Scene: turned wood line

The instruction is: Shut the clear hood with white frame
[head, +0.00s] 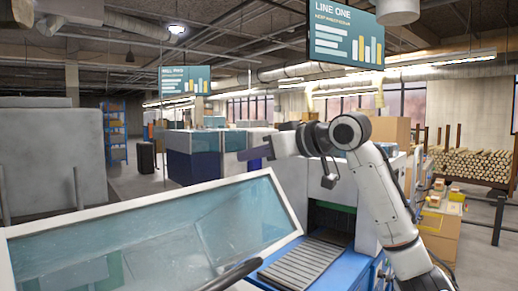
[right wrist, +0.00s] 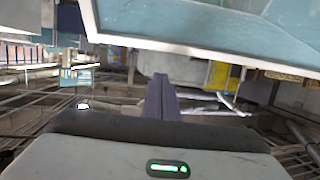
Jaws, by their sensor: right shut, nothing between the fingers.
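The clear hood with white frame (head: 150,222) fills the lower left of the head view. It stands tilted, its bluish clear panel facing me, and its lower part is cut off by the picture edge. A dark bar (head: 235,275) crosses its lower right corner. My right gripper (head: 250,152) is raised above and behind the hood's top edge, fingers pointing left, shut and empty. In the right wrist view its closed fingers (right wrist: 162,95) show apart from the hood's white frame (right wrist: 190,48) above them. My left gripper is out of view.
A blue machine bed with a grey slatted conveyor (head: 305,262) lies right of the hood. A hanging sign (head: 345,32) is overhead. Cartons (head: 440,225) and stacked logs (head: 470,164) stand at right. Blue-and-white machines (head: 200,155) stand behind, with open air around my gripper.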

